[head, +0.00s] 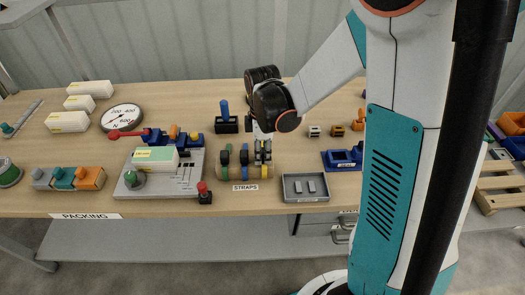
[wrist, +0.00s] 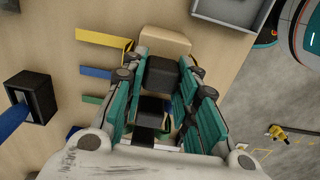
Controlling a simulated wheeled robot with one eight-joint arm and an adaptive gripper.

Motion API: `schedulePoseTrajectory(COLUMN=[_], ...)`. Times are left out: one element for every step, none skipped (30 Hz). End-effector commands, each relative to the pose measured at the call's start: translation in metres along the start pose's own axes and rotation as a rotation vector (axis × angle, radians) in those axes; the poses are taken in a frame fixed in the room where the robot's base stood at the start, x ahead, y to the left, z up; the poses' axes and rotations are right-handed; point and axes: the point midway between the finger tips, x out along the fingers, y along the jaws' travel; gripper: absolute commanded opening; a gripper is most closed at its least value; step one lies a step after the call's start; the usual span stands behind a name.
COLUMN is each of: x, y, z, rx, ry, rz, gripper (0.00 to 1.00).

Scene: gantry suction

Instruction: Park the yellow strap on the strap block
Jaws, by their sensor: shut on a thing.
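The strap block (head: 238,174) is a tan rounded block above the STRAPS label, with blue, green and yellow bands across it. The yellow strap (head: 266,172) shows at its right end. In the wrist view the yellow strap (wrist: 103,38) lies flat to the left of the tan block (wrist: 166,42). My gripper (head: 263,155) is low over the block's right end. In the wrist view its teal-padded fingers (wrist: 155,95) are closed around a dark piece, apparently part of the yellow strap. The fingers hide most of the block and the held part.
The blue strap (wrist: 97,72) and green strap (wrist: 92,99) lie beside the yellow one. A black holder with a blue handle (head: 226,124) stands behind the block. A grey tray (head: 306,198) is at right, and a grey fixture plate (head: 158,190) with a red-knobbed post (head: 204,196) at left.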

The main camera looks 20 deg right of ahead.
Motion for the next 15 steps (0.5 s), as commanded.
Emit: schedulePoseTrajectory(x=[0.0020,0.0027,0.0036,0.0043,0.0049,0.0058,0.0065,0.0072,0.0080,0.0075,0.0071,0.0070,0.0069,0.0069,0.0069], y=[0.0000,0.0000,0.0000,0.0000,0.0000,0.0001,0.0001,0.0001,0.0001,0.0001,0.0001,0.0001,0.0001,0.0001,0.0000], z=[0.0000,0.0000,0.0000,0.0000,0.0000,0.0000,0.0000,0.0000,0.0000,0.0000,0.0000,0.0000,0.0000,0.0000,0.0000], rx=[0.000,0.000,0.000,0.000,0.000,0.000,0.000,0.000,0.000,0.000,0.000,0.000,0.000,0.000,0.000], ry=[0.000,0.000,0.000,0.000,0.000,0.000,0.000,0.000,0.000,0.000,0.000,0.000,0.000,0.000,0.000], rz=[0.000,0.000,0.000,0.000,0.000,0.000,0.000,0.000,0.000,0.000,0.000,0.000,0.000,0.000,0.000], gripper=[0.04,0.04,0.04,0.04,0.04,0.04,0.04,0.04,0.04,0.32,0.39,0.48,0.51,0.51,0.51])
